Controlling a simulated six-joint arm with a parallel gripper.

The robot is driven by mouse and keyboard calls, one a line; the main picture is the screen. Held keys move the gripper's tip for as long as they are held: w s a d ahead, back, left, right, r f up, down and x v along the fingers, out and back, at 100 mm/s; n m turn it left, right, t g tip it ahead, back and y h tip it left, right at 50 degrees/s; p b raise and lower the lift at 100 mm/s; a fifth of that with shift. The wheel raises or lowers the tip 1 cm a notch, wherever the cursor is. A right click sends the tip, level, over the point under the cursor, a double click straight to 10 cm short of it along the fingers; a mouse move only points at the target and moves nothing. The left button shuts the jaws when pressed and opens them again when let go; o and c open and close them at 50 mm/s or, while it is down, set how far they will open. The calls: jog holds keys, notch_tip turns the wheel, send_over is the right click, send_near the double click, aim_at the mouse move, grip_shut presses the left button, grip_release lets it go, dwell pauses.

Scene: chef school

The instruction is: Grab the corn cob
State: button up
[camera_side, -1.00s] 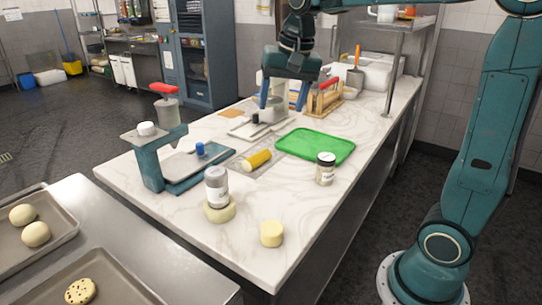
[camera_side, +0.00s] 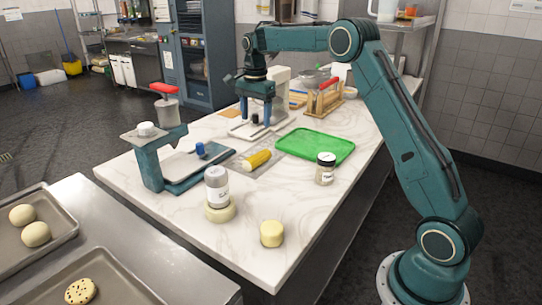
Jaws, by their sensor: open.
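The yellow corn cob (camera_side: 257,159) lies on a small clear or grey tray (camera_side: 243,167) near the middle of the marble counter. My gripper (camera_side: 255,122) points down behind the cob, farther from the camera. Its two blue fingers are apart, with nothing seen held between them. A dark knob of a white scale-like device shows between or just behind the fingertips. The gripper is apart from the cob.
A teal slicer-like device (camera_side: 160,165) stands left. A grey shaker (camera_side: 216,184) and cheese piece (camera_side: 271,233) stand in front.

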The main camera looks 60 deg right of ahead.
aim_at(257, 154)
jog(key=shift+w+d+f+m, duration=0.4)
jog(key=shift+d+f, duration=0.1)
jog(key=shift+f, duration=0.25)
jog(key=shift+f, duration=4.3)
jog(key=shift+f, duration=0.15)
jog(key=shift+f, duration=2.45)
jog(key=shift+c, duration=0.5)
jog(key=c, duration=1)
